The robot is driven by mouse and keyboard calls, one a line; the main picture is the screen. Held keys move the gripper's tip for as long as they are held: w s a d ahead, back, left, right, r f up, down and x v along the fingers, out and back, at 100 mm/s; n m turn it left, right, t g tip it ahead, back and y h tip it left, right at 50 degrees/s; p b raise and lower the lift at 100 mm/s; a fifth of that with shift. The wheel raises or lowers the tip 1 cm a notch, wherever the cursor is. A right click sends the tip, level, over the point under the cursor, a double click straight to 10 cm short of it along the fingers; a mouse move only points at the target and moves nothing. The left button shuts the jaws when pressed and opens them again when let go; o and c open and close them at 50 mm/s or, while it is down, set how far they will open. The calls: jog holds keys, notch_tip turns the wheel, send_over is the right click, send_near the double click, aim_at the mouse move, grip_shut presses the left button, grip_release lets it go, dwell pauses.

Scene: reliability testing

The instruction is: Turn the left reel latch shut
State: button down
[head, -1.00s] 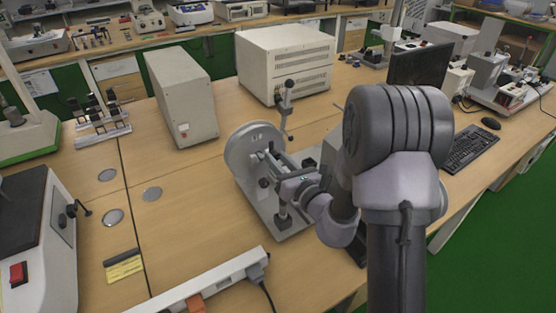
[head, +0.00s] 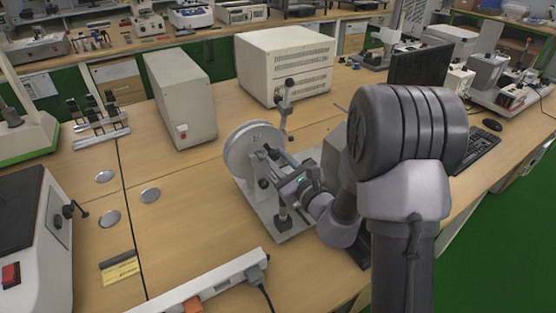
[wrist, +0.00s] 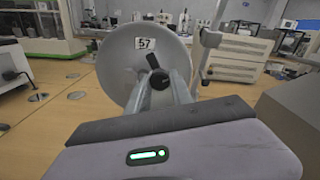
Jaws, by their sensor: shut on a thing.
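The grey reel (head: 238,150) stands upright on a metal stand on the bench; its face with a "57" label (wrist: 146,43) fills the middle of the wrist view. A black latch (wrist: 157,76) sits at the reel's hub, tilted, its upper end leaning left. My gripper (wrist: 162,82) is shut on the latch, one finger on each side of it. In the head view my gripper (head: 270,156) reaches the hub from the right, and its fingers partly hide the latch.
A post with black knobs (head: 287,95) rises close behind the reel. Beige instrument boxes (head: 180,95) stand farther back. A power strip (head: 225,280) lies in front. A monitor (head: 420,65) is at the right. The bench left of the reel is mostly clear.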

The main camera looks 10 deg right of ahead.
dwell(0.4)
jog(key=c, duration=1.1)
grip_release()
jog(key=shift+s, duration=0.15)
jog(key=shift+p+v, duration=6.5)
jog(key=shift+v, duration=2.15)
